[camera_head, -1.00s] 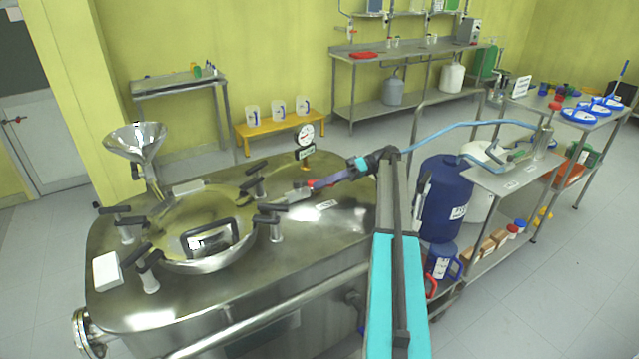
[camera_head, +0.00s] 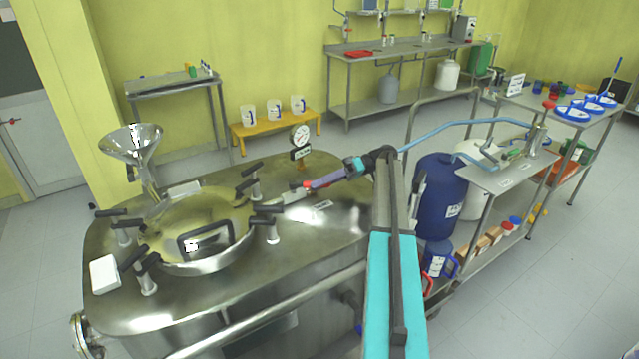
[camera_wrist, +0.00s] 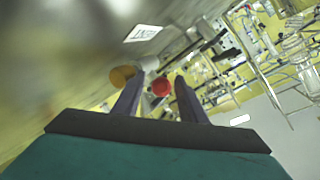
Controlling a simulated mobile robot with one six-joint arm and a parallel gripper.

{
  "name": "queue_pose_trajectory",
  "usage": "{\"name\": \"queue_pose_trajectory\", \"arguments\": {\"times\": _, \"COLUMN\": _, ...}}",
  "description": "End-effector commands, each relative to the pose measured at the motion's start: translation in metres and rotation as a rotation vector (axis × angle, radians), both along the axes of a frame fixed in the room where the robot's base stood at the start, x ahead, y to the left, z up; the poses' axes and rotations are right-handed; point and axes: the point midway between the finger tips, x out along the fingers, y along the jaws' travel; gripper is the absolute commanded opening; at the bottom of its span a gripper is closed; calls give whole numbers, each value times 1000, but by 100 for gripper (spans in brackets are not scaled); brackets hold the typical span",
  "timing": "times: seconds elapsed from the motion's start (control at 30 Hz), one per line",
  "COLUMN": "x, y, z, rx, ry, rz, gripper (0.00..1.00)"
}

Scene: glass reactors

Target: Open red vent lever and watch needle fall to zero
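The red vent lever end (camera_head: 308,185) shows as a small red piece on the steel reactor lid (camera_head: 325,210), just beyond my fingertips. My gripper (camera_head: 314,186) reaches down to it from the right with purple fingers. In the wrist view the two fingers of my gripper (camera_wrist: 158,80) stand apart, with the round red end (camera_wrist: 161,87) in the gap between them; contact cannot be told. The pressure gauge (camera_head: 300,135) has a white dial and stands upright behind the lever. Its needle is too small to read. The lever's lower part is hidden.
Black-handled clamps and a round hatch (camera_head: 207,240) take up the lid's left half, with a steel funnel (camera_head: 131,143) behind. A blue drum (camera_head: 441,195) and a steel cart (camera_head: 510,175) stand at right. A yellow bench (camera_head: 276,125) stands behind the reactor.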

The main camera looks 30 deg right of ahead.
Motion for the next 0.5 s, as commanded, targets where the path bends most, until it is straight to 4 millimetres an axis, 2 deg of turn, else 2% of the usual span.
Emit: {"name": "queue_pose_trajectory", "arguments": {"times": 0.5, "x": -5, "y": -17, "z": 9, "rx": 1, "ry": 2, "rz": 0, "gripper": 38}}
